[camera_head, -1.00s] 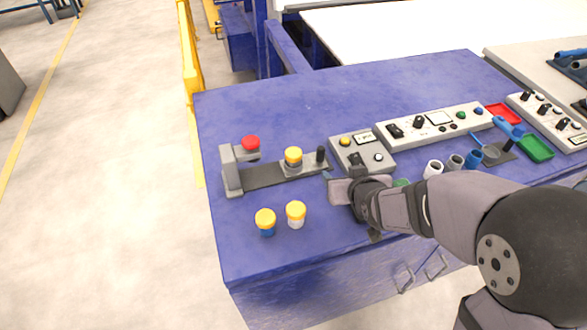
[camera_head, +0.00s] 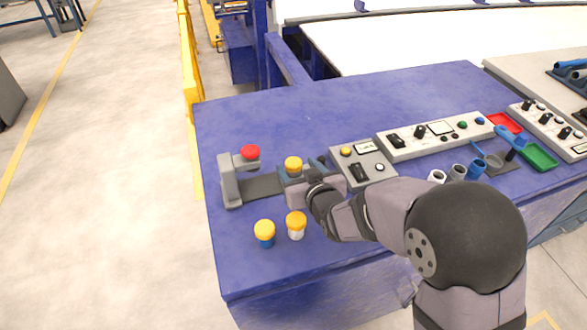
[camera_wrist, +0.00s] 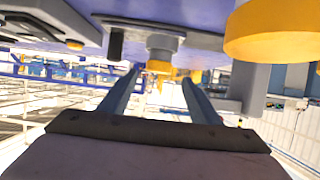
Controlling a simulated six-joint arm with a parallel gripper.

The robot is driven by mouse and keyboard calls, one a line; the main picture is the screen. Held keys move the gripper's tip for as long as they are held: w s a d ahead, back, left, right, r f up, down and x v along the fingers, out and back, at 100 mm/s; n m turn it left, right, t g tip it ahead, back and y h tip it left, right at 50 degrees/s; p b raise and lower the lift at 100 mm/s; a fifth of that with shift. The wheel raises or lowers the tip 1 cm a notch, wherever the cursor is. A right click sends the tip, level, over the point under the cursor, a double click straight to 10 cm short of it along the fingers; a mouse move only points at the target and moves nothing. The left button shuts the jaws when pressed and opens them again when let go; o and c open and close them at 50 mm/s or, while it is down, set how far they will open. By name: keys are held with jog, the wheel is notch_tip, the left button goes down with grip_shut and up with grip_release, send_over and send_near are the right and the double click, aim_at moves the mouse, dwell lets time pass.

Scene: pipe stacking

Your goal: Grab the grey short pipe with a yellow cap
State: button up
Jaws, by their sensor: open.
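The grey short pipe with a yellow cap (camera_head: 293,163) stands upright on the dark plate of the fixture. My gripper (camera_head: 302,176) is open and low in front of it, hiding its lower part in the head view. In the wrist view, which appears upside down, the grey pipe (camera_wrist: 163,44) with its yellow cap lies in line with the gap between the open fingers (camera_wrist: 161,78). I cannot tell whether the fingertips reach around it. Nothing is held.
A white pipe with a yellow cap (camera_head: 296,225) and a blue one with a yellow cap (camera_head: 264,233) stand in front of the fixture. The grey bracket (camera_head: 232,178) with a red cap (camera_head: 250,152) stands left. A control box (camera_head: 362,164) stands right. The table behind is clear.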

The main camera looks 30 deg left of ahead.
aim_at(292, 160)
jog(key=shift+p+x, duration=0.65)
jog(key=shift+x, duration=1.9)
jog(key=shift+w+d+f, duration=0.1)
jog(key=shift+c, duration=0.5)
jog(key=c, duration=1.1)
notch_tip(292, 160, up, 10)
jog(key=shift+r+b, duration=0.1)
jog(key=shift+b, duration=0.3)
